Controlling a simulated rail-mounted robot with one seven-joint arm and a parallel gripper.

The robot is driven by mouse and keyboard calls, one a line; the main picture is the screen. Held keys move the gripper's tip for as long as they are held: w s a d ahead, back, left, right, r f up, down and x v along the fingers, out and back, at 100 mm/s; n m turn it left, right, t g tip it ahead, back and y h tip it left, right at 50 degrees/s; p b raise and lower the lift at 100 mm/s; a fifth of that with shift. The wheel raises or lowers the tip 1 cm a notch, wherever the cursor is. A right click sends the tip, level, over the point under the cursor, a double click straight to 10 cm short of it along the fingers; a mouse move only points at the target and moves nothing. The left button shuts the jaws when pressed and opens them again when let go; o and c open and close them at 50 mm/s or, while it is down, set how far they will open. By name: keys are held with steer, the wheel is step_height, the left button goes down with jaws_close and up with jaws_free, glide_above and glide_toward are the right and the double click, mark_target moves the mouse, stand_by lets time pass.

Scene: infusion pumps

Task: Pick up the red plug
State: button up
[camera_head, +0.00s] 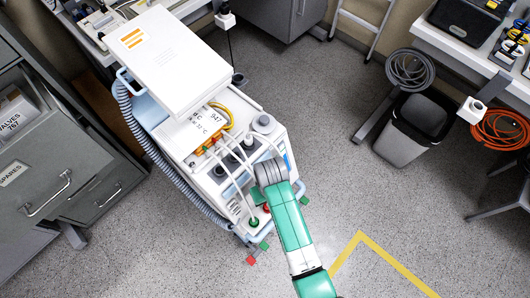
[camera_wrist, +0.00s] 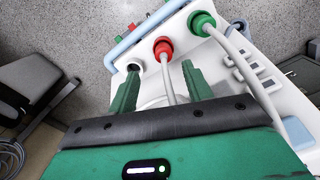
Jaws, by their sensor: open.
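The red plug (camera_wrist: 163,46) sits on the machine's white panel with a white cable running from it back between my fingers. My gripper (camera_wrist: 160,69) is open, its two green fingers on either side of that cable and the fingertips a little short of the plug's red collar. A green plug (camera_wrist: 202,22) is to the right of the red one, and a dark empty-looking socket (camera_wrist: 133,67) is to its left. In the head view the green plug (camera_head: 254,222) shows at the machine's near edge; my arm largely covers the area around the red plug.
The white and blue machine (camera_head: 190,138) carries several cables and a ribbed grey hose (camera_head: 165,160). Small red (camera_head: 250,260) and green (camera_head: 264,245) blocks show low at its near corner. Grey drawer cabinets (camera_head: 45,165) stand left, a bin (camera_head: 415,130) right.

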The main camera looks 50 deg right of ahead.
steer(key=f+b, duration=0.1)
steer(key=f, duration=0.1)
steer(key=f+b, duration=0.1)
steer(key=f, duration=0.1)
steer(key=f+b, duration=0.1)
steer(key=f, duration=0.1)
steer(key=shift+a+f, duration=0.3)
steer(key=shift+a, duration=0.05)
steer(key=shift+r, duration=0.1)
steer(key=shift+c, duration=0.4)
jaws_close()
